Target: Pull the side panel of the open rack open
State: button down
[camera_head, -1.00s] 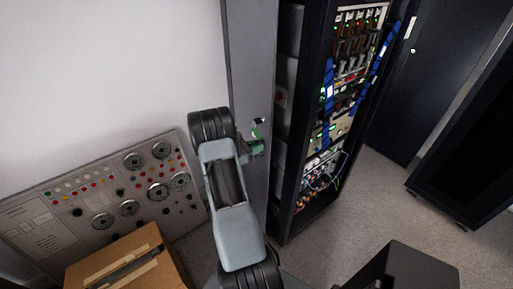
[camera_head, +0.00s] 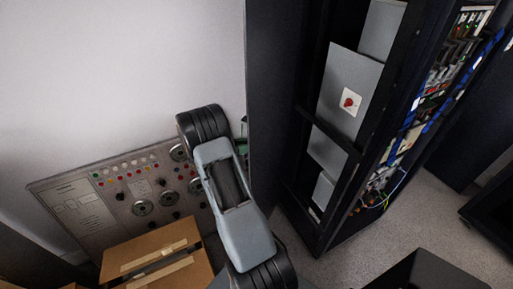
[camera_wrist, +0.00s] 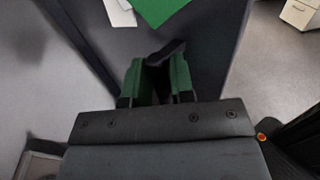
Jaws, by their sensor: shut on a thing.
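The open rack (camera_head: 343,220) stands at right of centre in the head view. Grey boxes (camera_head: 342,85) and a red rotary switch (camera_head: 350,101) show inside. In the wrist view, my gripper (camera_wrist: 156,80) has green fingers shut on a dark handle (camera_wrist: 166,52) on the panel (camera_wrist: 195,60). In the head view, my arm and the panel hide most of the gripper.
A control console (camera_head: 85,207) with knobs and lamps stands against the wall at left. A cardboard box (camera_head: 160,258) is in front of it, close to my arm. Clear carpet (camera_head: 425,225) lies right of the rack. A black box (camera_head: 425,272) sits at bottom right.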

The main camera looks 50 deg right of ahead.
jog(key=shift+w, duration=0.55)
jog(key=shift+s+r, duration=0.1)
jog(key=c, duration=1.1)
grip_release()
jog(key=shift+s+d, duration=0.1)
jog(key=shift+d, duration=0.15)
jog(key=shift+a, duration=0.1)
jog(key=b+v, duration=0.3)
jog(key=v, duration=1.1)
